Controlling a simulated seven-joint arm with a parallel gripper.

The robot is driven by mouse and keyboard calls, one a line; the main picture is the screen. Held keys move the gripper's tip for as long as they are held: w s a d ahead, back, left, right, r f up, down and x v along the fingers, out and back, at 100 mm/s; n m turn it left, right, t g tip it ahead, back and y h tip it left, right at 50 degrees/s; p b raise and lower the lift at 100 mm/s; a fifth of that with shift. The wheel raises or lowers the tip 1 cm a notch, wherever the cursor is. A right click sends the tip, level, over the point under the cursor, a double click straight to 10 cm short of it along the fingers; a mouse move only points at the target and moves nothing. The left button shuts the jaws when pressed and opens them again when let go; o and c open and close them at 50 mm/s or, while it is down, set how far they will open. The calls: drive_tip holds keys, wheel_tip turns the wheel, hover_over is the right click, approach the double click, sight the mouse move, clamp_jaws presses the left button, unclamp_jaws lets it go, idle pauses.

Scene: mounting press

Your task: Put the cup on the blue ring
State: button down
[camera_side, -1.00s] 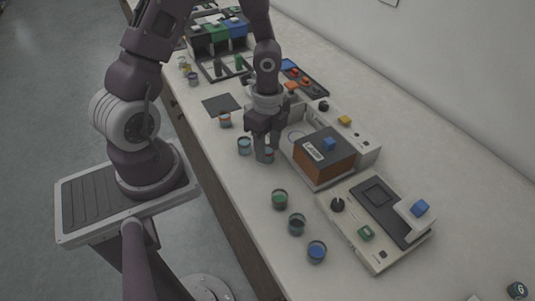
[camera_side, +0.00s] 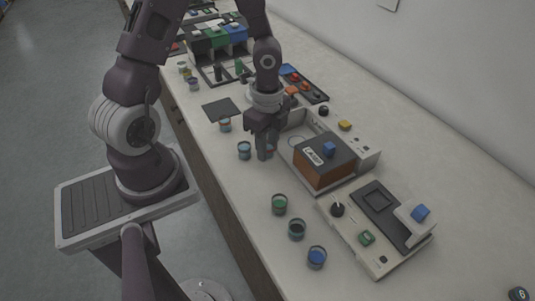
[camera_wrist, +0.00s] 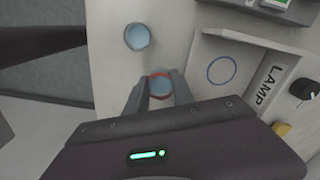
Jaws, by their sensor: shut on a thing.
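I cannot tell if the cup is clear of the table. The blue ring (camera_wrist: 221,70) is a thin outline on the pale tray floor, to the right of the cup, empty. It also shows in the side view (camera_side: 295,141).
Another cup (camera_wrist: 137,36) stands close by, left of the held one; it also shows in the side view (camera_side: 244,150). A brown LAMP box (camera_side: 325,166) stands beside the ring. Several cups stand nearer the front.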

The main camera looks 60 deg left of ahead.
wheel_tip(320, 180, up, 6)
drive_tip(key=shift+w+r, duration=0.1)
wheel_tip(320, 180, up, 2)
hover_over(297, 142)
wheel_tip(297, 142, down, 10)
drive_tip(key=shift+r, duration=0.1)
drive_tip(key=c, duration=1.1)
unclamp_jaws()
